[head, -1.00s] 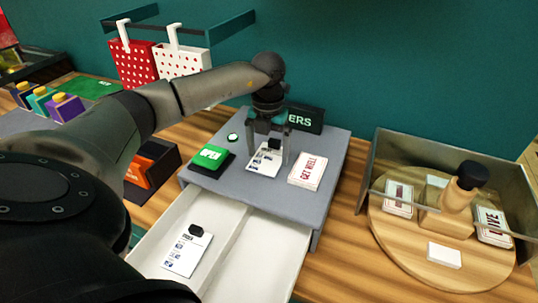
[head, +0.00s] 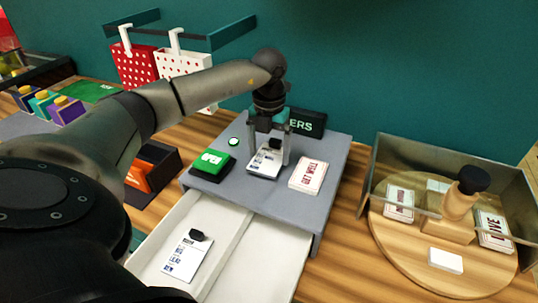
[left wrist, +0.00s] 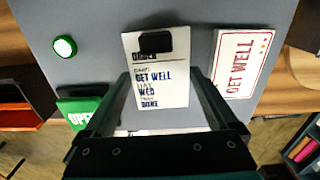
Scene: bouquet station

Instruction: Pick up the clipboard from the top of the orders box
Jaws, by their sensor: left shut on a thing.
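The clipboard (head: 262,166), a white order sheet with a black clip, is at the top of the grey orders box (head: 327,172). My left gripper (head: 268,158) comes down over it, shut on it with one finger at each side. In the left wrist view the clipboard (left wrist: 160,95) lies between the two fingers (left wrist: 160,78); its sheet reads "GET WELL" and "WED". Whether it is clear of the box top is hard to tell. My right gripper is not in view.
A "GET WELL" card stack (head: 307,176) lies right of the clipboard, a green sign (head: 212,161) left of it. Another clipped sheet (head: 186,257) lies in the open white drawer (head: 218,240). A glass-walled round wooden board (head: 400,255) stands at the right.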

